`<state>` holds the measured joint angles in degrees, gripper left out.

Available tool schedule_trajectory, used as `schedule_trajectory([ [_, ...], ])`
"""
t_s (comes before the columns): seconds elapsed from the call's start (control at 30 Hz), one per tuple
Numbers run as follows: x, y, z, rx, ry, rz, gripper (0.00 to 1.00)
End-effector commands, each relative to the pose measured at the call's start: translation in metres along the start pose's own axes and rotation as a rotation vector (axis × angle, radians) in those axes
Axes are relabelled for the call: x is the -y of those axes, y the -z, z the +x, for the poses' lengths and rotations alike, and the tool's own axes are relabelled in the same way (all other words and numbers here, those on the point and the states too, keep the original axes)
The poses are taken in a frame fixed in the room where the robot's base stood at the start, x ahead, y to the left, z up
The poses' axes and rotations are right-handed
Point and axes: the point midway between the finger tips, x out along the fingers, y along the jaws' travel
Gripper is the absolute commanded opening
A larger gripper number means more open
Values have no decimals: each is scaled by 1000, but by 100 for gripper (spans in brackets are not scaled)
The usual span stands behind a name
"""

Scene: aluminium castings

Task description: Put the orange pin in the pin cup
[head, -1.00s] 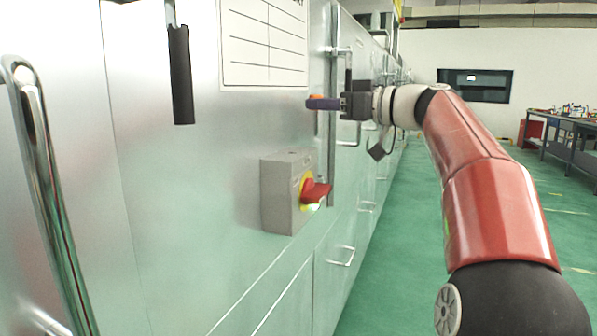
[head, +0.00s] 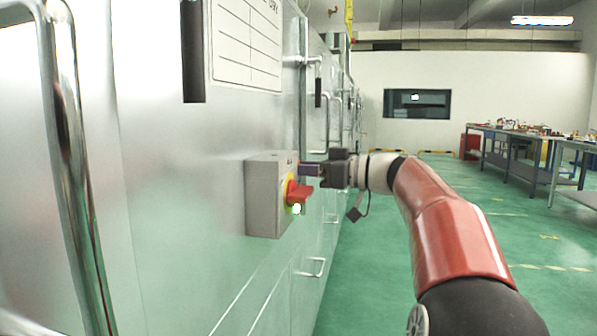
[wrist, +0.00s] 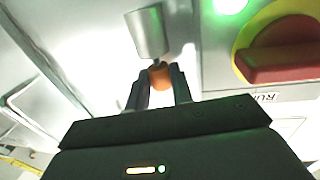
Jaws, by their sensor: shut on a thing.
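In the wrist view, the orange pin (wrist: 160,75) is between the two dark fingers of my gripper (wrist: 164,80), which is shut on it. A grey metal cylinder (wrist: 148,33), which looks like the pin cup, is just beyond the pin against the cabinet face. The pin overlaps its near end in the picture; I cannot tell whether they touch. In the head view, my gripper (head: 308,169) is at the upper right edge of the switch box, close to the cabinet. The pin and cup are not clearly visible there.
The grey switch box (head: 262,197) with a red rotary handle (head: 299,193) stands out from the cabinet close to my gripper. The handle also shows in the wrist view (wrist: 280,62). Cabinet door handles (head: 316,268) project nearby.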

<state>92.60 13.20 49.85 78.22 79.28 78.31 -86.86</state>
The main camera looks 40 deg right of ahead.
Motion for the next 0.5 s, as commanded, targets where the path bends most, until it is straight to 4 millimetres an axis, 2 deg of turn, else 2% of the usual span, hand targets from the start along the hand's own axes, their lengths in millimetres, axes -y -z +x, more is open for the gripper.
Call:
schedule_trajectory([
  [0.23,0,-4,0,0,-1,0,1],
  [0.27,0,-3,0,0,-1,1,27],
  [0.4,0,-2,0,0,-1,1,45],
  [0.5,0,-2,0,0,0,1,45],
])
